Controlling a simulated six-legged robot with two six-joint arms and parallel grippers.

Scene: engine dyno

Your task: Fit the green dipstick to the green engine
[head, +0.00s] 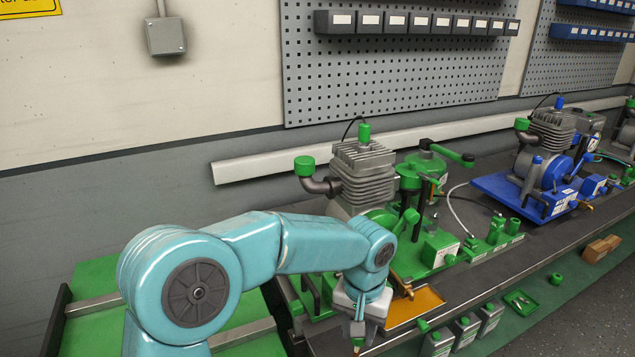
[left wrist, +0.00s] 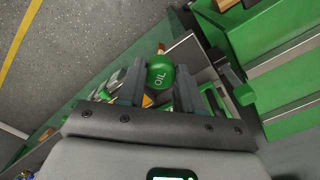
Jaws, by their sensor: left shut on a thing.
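The green engine (head: 363,178), with a grey finned cylinder and green fittings, stands on the bench in the middle of the head view. My left gripper (head: 358,338) points down in front of it, near the bench's front edge. In the left wrist view, my left gripper (left wrist: 160,90) is shut on a round green head marked OIL (left wrist: 161,74), which I take as the green dipstick's. My right gripper is not in view.
An orange tray (head: 416,304) lies just right of my left gripper. A blue engine (head: 545,165) stands farther right. Green-marked tins (head: 465,329) and a small green tray (head: 521,301) sit along the front. A green cart (head: 95,290) with metal rails stands at left.

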